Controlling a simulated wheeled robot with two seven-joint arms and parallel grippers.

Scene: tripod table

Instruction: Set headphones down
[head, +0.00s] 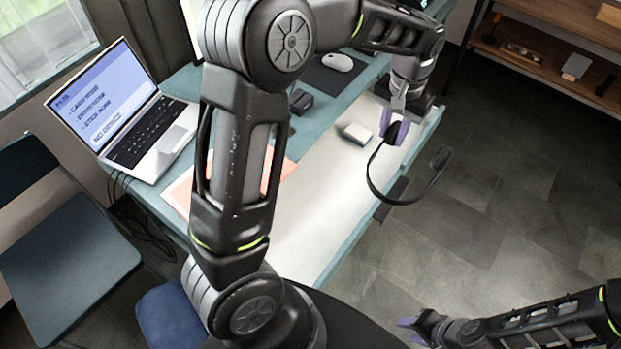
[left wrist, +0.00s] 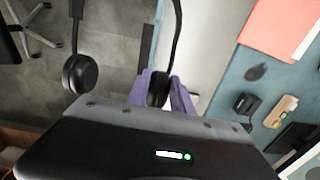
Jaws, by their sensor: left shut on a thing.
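The black headphones (head: 372,190) hang from my left gripper (head: 396,130) in the head view. The gripper's purple fingers are shut on one ear cup, near the right edge of the teal table (head: 338,262). The headband loops down and the other ear cup (head: 440,157) hangs out over the floor. In the left wrist view, the gripped cup (left wrist: 159,88) sits between the purple fingers and the free cup (left wrist: 80,73) is to the left. My right gripper (head: 418,328) is at the bottom of the head view, away from the table; its finger gap is unclear.
A laptop (head: 140,125), a small white box (head: 357,133), a mouse (head: 337,62) and coral paper (head: 180,192) lie on the table. A pale mat (head: 310,205) covers its near side, mostly clear. A chair (head: 70,255) stands left. Shelves (head: 545,65) stand at the far right.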

